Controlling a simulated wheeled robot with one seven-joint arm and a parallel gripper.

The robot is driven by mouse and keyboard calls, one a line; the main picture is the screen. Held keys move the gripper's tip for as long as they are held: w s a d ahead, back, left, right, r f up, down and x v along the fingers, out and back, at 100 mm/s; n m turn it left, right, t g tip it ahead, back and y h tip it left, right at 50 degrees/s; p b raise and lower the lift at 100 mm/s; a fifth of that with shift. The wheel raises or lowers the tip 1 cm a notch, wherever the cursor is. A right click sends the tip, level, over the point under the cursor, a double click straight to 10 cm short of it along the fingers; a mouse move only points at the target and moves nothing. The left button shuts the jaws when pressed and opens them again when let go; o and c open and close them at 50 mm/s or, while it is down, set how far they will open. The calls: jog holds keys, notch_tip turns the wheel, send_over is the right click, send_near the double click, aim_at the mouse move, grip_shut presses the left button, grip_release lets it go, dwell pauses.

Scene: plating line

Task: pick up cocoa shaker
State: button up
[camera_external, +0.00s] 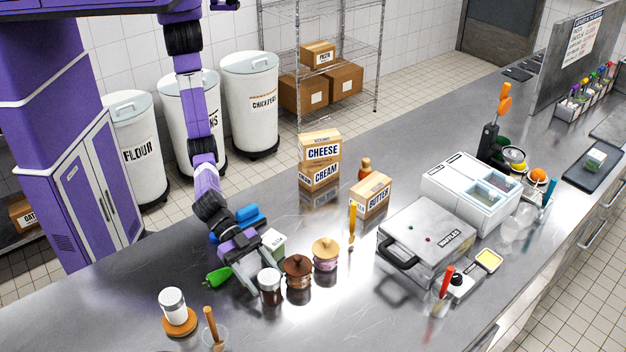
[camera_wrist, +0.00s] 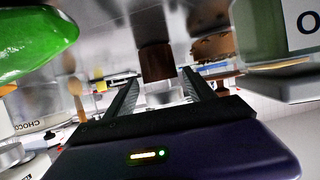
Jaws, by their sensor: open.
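The dark brown shaker (camera_external: 270,287) with a pale lid, which I take to be the cocoa shaker, stands upright on the steel counter. My gripper (camera_external: 252,281) is low over the counter, just left of the shaker. In the wrist view, my gripper's (camera_wrist: 162,84) two fingers are apart. A brown body with a grey upper part, likely the shaker (camera_wrist: 156,62), shows ahead between the fingertips. I cannot tell whether it stands between the pads or just beyond them. Nothing is gripped.
A jar with a wooden lid (camera_external: 298,272) stands close right of the shaker, and a pinkish lidded jar (camera_external: 325,256) beyond it. A green object (camera_external: 218,277) lies left of my gripper.

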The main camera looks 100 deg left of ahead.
aim_at(277, 296)
jog(key=shift+p+x, duration=0.5)
jog(key=shift+x, duration=2.55)
jog(key=shift+a, duration=0.1)
jog(key=shift+c, duration=0.4)
jog(key=c, duration=1.1)
jog(key=shift+c, duration=0.6)
jog(key=shift+r, duration=0.1)
